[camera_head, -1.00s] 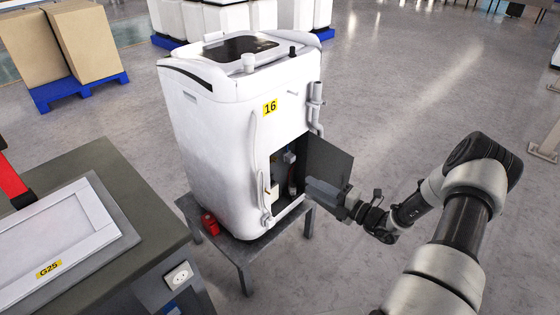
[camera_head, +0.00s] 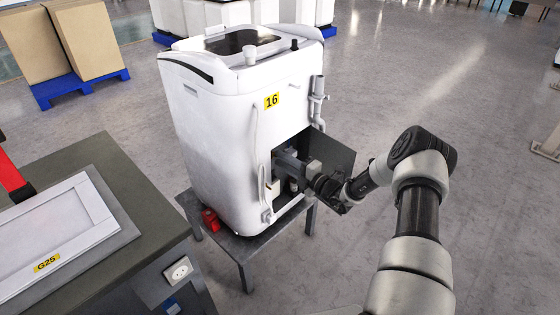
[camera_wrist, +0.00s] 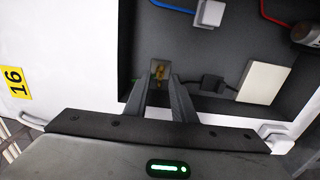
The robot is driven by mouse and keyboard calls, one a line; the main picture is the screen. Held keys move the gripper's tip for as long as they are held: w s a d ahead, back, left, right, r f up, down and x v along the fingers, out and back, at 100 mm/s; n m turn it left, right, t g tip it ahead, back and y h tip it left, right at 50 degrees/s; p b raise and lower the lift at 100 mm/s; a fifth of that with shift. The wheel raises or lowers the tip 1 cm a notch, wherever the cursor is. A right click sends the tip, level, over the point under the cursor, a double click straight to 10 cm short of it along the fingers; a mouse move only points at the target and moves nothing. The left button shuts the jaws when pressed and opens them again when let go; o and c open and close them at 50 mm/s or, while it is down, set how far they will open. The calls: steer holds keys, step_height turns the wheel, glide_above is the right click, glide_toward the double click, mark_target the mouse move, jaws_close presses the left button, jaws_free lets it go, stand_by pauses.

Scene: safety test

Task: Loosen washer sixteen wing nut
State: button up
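Washer sixteen (camera_head: 222,150) is a white machine with a yellow 16 label, standing on a grey stand. Its low front compartment is open, with a dark door (camera_head: 331,165) swung out to the right. My gripper (camera_head: 285,158) reaches into this compartment. In the wrist view, my gripper's fingers (camera_wrist: 161,85) are apart. A small brass-coloured piece, which looks like the wing nut (camera_wrist: 159,70), shows between or just beyond their tips. I cannot tell whether they touch it. The head view does not show the nut.
Inside the compartment are a pale box (camera_wrist: 265,82), a grey block (camera_wrist: 209,13) and red and blue wires. A red object (camera_head: 210,220) sits on the stand (camera_head: 245,247) by the washer. A workbench (camera_head: 120,190) stands at left. Floor at right is clear.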

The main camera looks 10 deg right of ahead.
steer(key=shift+x, duration=0.8)
jaws_close()
steer(key=shift+s, duration=0.1)
